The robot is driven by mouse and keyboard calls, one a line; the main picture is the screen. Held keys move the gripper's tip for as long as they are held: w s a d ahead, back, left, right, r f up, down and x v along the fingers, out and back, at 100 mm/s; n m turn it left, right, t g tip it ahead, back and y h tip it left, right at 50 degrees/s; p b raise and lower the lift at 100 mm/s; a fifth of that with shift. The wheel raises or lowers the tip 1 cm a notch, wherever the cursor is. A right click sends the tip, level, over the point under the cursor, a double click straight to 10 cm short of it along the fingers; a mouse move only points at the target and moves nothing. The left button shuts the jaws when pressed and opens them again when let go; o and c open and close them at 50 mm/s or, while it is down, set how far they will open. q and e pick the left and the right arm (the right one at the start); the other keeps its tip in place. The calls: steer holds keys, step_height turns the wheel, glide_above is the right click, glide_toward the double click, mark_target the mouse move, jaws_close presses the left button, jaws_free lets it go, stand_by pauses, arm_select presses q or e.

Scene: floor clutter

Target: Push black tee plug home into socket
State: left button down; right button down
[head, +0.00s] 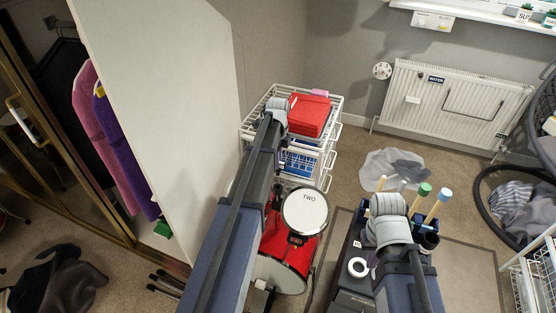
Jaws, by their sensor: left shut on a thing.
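My left arm reaches up the middle of the head view. My left gripper (277,190) is small, dark and partly hidden beside that arm, above the red drum (283,273). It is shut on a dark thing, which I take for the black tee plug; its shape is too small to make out. I cannot pick out the socket or tell whether plug and socket touch. My right arm comes in from the lower right over a dark cabinet. Its gripper is hidden behind the arm.
Behind is a white wire rack (331,133) with a red box (309,115). A dark cabinet (350,290) carries white tape (358,267) and colored-capped tubes. A white radiator (455,122) is on the back wall.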

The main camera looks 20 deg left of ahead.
mark_target(278, 171)
arm_select(q)
steer(key=shift+f+b, duration=2.8)
steer(key=shift+f, duration=0.1)
steer(key=shift+f+b, duration=2.05)
steer(key=c, duration=0.8)
jaws_free()
steer(key=shift+o, duration=0.2)
steer(key=shift+r, duration=0.1)
step_height(278, 171, up, 8)
steer(key=p, duration=0.8)
steer(key=s+d+r+n+y+p, duration=0.1)
steer(key=s+d+r+n+p, duration=0.1)
steer(key=s+d+n, duration=1.1)
steer(key=s+d, duration=1.1)
steer(key=d, duration=0.2)
steer(key=shift+s+d+n, duration=0.3)
